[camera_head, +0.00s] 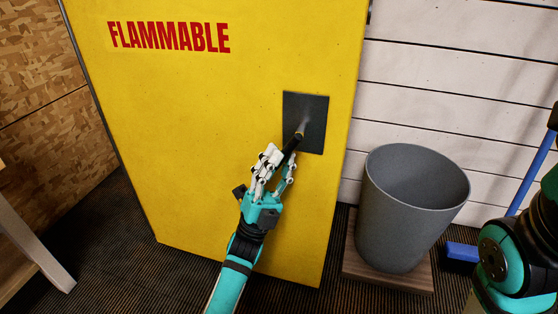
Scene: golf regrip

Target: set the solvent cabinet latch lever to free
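The yellow solvent cabinet (200,120) has a dark latch plate (312,108) on the right side of its door. A short black latch lever (291,147) slants from its pivot on the plate down and to the left. My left gripper (282,156) reaches up from below, with its fingertips on either side of the lever's lower end. I cannot tell whether the fingers press on the lever or stand open around it. No markings for the lever's positions can be read. My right arm shows at the lower right edge; its gripper is out of view.
A grey bin (407,222) stands on a wooden base (380,270) right of the cabinet. A blue broom (462,252) stands beside it. At the left is part of a table or bench (35,250). The floor left of the cabinet is clear.

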